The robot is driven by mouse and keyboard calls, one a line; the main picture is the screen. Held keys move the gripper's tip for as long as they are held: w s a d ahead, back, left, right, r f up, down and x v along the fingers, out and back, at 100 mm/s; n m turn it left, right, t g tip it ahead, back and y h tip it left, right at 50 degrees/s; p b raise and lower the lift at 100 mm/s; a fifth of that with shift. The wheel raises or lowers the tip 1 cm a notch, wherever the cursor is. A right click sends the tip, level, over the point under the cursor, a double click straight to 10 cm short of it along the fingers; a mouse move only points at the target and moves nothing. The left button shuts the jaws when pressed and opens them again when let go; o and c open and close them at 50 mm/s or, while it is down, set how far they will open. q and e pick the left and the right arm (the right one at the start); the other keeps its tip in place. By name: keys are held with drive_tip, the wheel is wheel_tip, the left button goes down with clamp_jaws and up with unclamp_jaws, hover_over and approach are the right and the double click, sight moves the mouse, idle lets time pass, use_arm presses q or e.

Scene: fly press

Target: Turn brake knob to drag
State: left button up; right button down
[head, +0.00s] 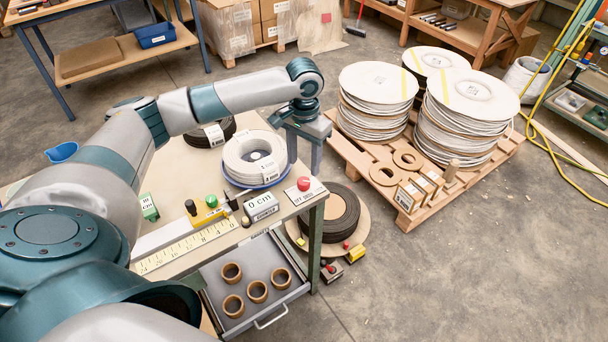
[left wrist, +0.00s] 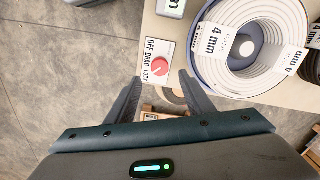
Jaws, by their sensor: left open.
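The brake knob (head: 303,183) is a small red knob on a white plate at the right front corner of the bench. It also shows in the left wrist view (left wrist: 159,67), on its plate (left wrist: 151,50) lettered OFF, DRAG and LOCK. I cannot tell clearly which word its mark faces. My left gripper (head: 304,158) points down above the bench's right edge, behind the knob in the head view. In the left wrist view my left gripper (left wrist: 160,80) is open, its fingertips apart on either side of the knob's line, with nothing between them. My right gripper is not in view.
A white coil on a blue reel (head: 256,160) stands close to the knob plate. A 0 CM block (head: 262,207) and a yellow ruler (head: 186,245) lie left of it. A drawer (head: 257,313) with several brown rings is open below. A loaded pallet (head: 350,160) stands behind right.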

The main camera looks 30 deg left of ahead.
sight(304, 180)
use_arm(q)
wheel_tip(304, 180, down, 6)
drive_tip(key=shift+p, duration=0.35)
drive_tip(key=shift+f, duration=0.4)
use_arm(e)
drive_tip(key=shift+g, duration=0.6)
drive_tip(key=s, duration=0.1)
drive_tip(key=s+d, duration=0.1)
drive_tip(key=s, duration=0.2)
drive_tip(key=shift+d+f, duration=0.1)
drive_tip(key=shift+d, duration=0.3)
use_arm(q)
drive_tip(key=c, duration=1)
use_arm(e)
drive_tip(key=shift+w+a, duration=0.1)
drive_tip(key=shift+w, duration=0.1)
